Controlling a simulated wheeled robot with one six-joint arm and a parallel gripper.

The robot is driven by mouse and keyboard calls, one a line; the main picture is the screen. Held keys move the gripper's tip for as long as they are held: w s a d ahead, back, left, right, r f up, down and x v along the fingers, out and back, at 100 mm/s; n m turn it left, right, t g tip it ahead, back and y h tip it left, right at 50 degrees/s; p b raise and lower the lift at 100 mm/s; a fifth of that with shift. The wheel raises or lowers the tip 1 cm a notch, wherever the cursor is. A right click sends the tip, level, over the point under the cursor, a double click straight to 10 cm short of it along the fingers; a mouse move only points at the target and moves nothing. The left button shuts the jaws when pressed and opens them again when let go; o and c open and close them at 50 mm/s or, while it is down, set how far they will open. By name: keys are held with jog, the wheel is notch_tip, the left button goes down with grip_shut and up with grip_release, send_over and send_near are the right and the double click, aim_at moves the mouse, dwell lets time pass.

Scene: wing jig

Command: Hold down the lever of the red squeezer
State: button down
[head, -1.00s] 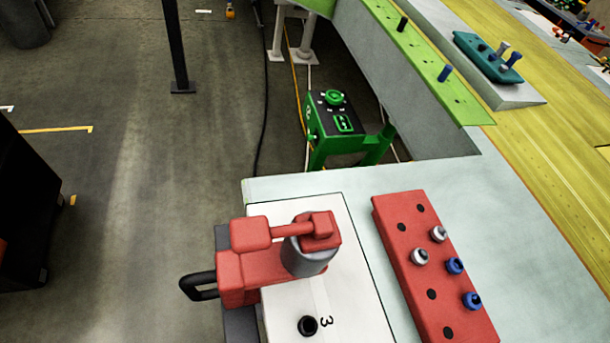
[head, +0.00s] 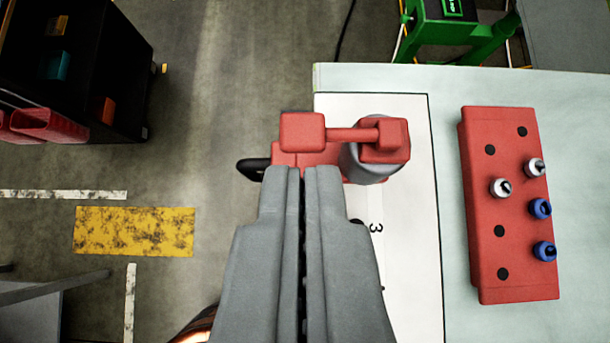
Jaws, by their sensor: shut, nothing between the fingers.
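The red squeezer (head: 283,158) stands at the left edge of the white panel on the table. Its lever (head: 350,134) is a red bar with a block at each end, lying across the top. The right block sits over a grey cylinder (head: 370,172). A black loop handle (head: 252,169) sticks out at the squeezer's left. My gripper (head: 307,170) is shut and empty, its two grey fingers side by side. Its tips overlap the lower part of the squeezer in the picture, just below the lever. I cannot tell whether they touch it. The fingers hide part of the squeezer's body.
A red block (head: 490,245) with holes and several white and blue pegs stands to the right on the pale table (head: 590,150). A green stand (head: 450,32) is beyond the table's far edge. A black cabinet (head: 110,60) stands at the upper left. The floor between is clear.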

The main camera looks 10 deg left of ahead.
send_over(288, 152)
jog(key=d, duration=0.1)
notch_tip(288, 152, down, 5)
notch_tip(288, 152, down, 3)
jog(key=shift+f, duration=0.95)
jog(key=shift+s+a+f+n+t+h, duration=0.15)
jog(key=shift+a+f+n+h, duration=0.15)
jog(key=shift+f+h, duration=0.25)
jog(key=shift+w+a+f+n+t+h, duration=0.15)
jog(key=shift+f+n+h, duration=0.15)
jog(key=shift+f+h, duration=0.2)
jog(key=shift+f, duration=0.6)
jog(key=shift+s, duration=0.1)
dwell(0.3)
jog(key=v, duration=1.7)
jog(key=shift+a+r, duration=0.25)
jog(key=shift+r, duration=0.1)
